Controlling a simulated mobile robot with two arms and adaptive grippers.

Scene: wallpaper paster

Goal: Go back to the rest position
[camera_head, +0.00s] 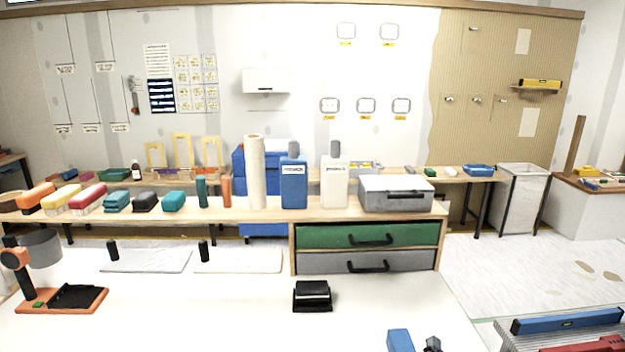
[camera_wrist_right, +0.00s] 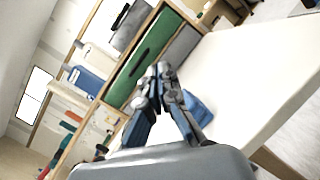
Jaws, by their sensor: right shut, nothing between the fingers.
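My right gripper (camera_head: 433,344) shows only as small dark fingertips at the bottom edge of the head view, over the white table (camera_head: 230,320). In the right wrist view, my right gripper (camera_wrist_right: 160,72) has its fingertips together, with nothing held between them. A blue block (camera_head: 400,340) is just left of the fingertips in the head view, cut by the bottom edge. A blue thing (camera_wrist_right: 198,108) also shows beyond the fingers in the wrist view. My left gripper is not in view.
A black block-like object (camera_head: 312,296) stands mid-table. A bench behind has green (camera_head: 340,236) and grey (camera_head: 335,262) drawers, both shut, with bottles and a grey case (camera_head: 397,194) above. An orange-based stand (camera_head: 62,300) is at left. A blue level (camera_head: 567,321) lies at lower right.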

